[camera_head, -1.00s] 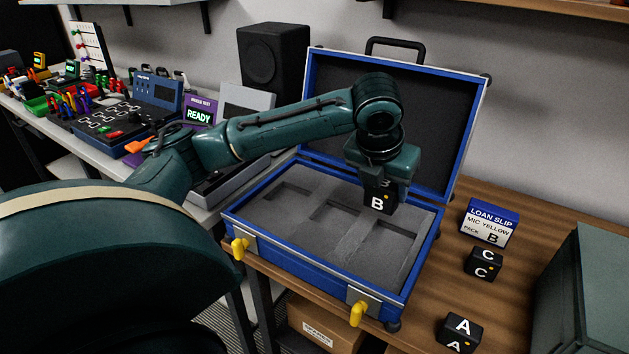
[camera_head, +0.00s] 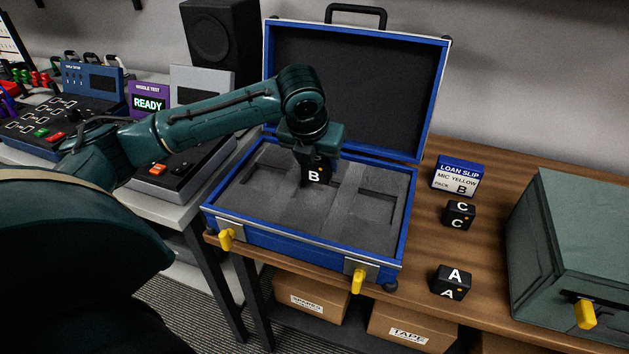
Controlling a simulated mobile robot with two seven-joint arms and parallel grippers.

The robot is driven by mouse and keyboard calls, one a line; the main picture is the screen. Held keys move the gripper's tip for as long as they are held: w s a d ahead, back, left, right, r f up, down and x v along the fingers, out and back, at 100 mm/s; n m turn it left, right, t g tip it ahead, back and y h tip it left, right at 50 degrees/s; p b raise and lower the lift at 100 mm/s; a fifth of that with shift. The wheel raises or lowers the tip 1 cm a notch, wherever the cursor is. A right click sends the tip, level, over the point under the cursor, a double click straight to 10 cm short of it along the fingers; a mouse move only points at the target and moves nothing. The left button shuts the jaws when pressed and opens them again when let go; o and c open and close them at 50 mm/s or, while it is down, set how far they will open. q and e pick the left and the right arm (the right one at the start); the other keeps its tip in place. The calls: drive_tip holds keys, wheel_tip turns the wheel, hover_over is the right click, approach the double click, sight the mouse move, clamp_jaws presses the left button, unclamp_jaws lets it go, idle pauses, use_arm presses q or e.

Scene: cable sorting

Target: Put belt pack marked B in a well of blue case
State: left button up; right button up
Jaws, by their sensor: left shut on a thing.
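The black belt pack marked B (camera_head: 314,176) hangs upright in my left gripper (camera_head: 314,157), which is shut on it. They are over the middle of the open blue case (camera_head: 300,237), at the middle well of its grey foam. The pack hides part of that well, and I cannot tell whether its bottom is inside it. The left well (camera_head: 262,182) and right well (camera_head: 376,207) look empty. My right gripper is not in view.
Packs C (camera_head: 460,215) and A (camera_head: 452,283) stand on the wooden bench right of the case, near the loan slip (camera_head: 457,177) reading pack B. A grey-green box (camera_head: 565,240) stands at right. The raised lid (camera_head: 345,90) is behind my gripper.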

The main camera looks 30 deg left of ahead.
sight(317, 178)
use_arm(q)
wheel_tip(317, 178, down, 5)
drive_tip(key=shift+r, duration=0.15)
drive_tip(key=shift+f, duration=0.3)
drive_tip(key=o, duration=1.1)
drive_tip(key=shift+c, duration=0.2)
